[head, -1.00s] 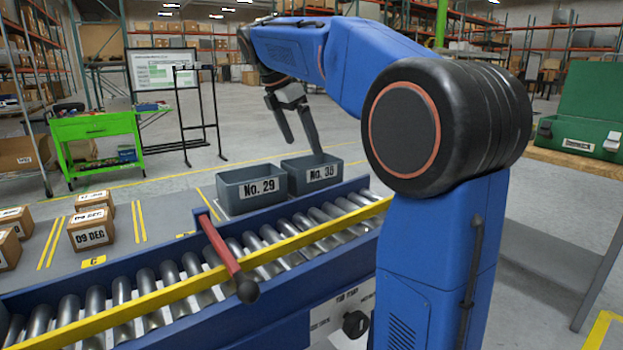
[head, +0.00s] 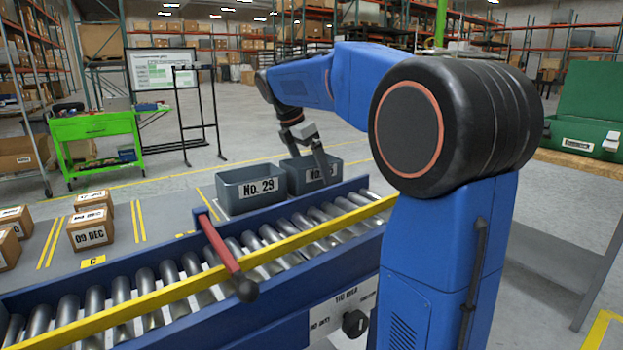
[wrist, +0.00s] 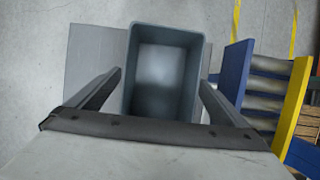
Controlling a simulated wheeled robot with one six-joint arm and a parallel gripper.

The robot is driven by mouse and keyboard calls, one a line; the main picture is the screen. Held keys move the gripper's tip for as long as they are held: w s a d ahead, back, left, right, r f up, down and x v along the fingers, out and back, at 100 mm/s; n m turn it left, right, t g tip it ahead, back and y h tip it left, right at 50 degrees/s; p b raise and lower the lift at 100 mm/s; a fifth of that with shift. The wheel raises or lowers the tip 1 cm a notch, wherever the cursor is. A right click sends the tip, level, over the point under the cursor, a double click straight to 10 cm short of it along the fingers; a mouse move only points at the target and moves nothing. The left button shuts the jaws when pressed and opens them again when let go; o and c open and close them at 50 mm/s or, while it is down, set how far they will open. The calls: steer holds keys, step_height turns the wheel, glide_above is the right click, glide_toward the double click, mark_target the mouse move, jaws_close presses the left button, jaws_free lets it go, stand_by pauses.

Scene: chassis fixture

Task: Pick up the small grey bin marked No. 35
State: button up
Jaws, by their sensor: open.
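The small grey bin marked No. 35 (head: 298,178) stands behind the conveyor, on the right of two grey bins. Its label is partly covered by a finger of my gripper (head: 309,168), so I cannot read the number clearly now. In the wrist view the open bin (wrist: 165,75) looks empty from above. My gripper, also in the wrist view (wrist: 161,79), is open, with one finger on each side of this bin. No clear grip on the bin shows. The other grey bin, marked No. 29 (head: 245,192), stands close on its left.
The roller conveyor (head: 150,290) with a yellow rail (head: 215,277) and a red lever (head: 221,246) runs in front of the bins. Cardboard boxes (head: 90,229) stand at the left. A green cart (head: 95,130) is farther back. Floor behind the bins is clear.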

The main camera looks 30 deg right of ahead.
steer(key=shift+c, duration=0.5)
steer(key=c, duration=1.1)
